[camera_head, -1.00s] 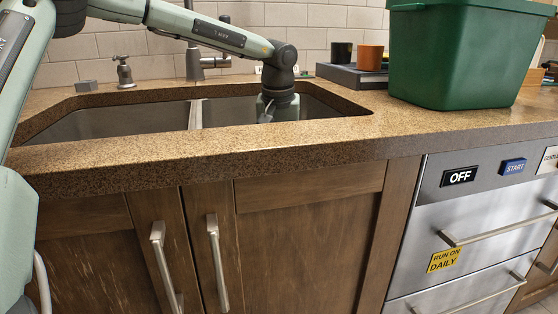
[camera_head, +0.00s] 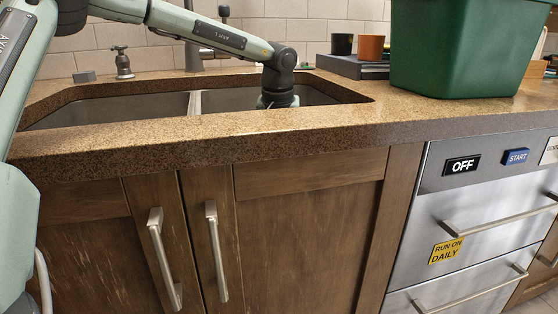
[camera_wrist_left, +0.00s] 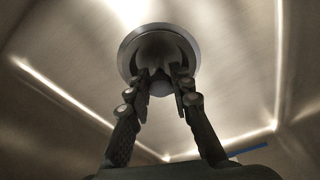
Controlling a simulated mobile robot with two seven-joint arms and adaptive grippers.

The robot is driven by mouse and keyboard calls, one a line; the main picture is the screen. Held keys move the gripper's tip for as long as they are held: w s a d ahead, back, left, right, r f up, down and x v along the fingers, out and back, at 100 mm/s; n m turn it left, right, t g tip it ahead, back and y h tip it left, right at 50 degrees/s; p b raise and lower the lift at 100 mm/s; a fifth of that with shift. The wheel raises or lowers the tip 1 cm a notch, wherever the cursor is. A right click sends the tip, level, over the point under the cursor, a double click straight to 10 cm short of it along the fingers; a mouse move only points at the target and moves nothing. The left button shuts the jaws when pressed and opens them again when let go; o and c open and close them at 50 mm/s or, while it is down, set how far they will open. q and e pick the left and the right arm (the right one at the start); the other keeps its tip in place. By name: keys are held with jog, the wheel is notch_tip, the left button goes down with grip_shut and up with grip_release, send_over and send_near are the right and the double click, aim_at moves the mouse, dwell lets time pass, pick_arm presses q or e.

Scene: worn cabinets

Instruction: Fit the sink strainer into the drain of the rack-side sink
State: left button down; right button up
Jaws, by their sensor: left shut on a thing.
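My left gripper (camera_wrist_left: 160,90) is down inside the right basin (camera_head: 325,94) of the double sink. In the left wrist view its two fingers are shut on the small knob of the sink strainer (camera_wrist_left: 159,86). A round grey metal ring, the drain (camera_wrist_left: 127,52), surrounds the dark round area beyond the fingertips. The strainer's body lines up roughly with this ring, but I cannot tell whether it is seated or just above it. In the head view the fingers, strainer and drain are hidden behind the counter's front edge. My right gripper is not in view.
A divider (camera_head: 194,104) separates the left basin (camera_head: 105,109) from the right one. A faucet (camera_head: 193,50) stands behind. A green bin (camera_head: 460,50) and a dark tray (camera_head: 350,67) with cups stand right of the sink. The speckled counter (camera_head: 230,123) borders the basins.

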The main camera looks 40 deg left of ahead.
pick_arm(q)
jog(key=shift+f, duration=0.25)
jog(key=c, duration=1.3)
grip_release()
jog(key=shift+r, duration=0.1)
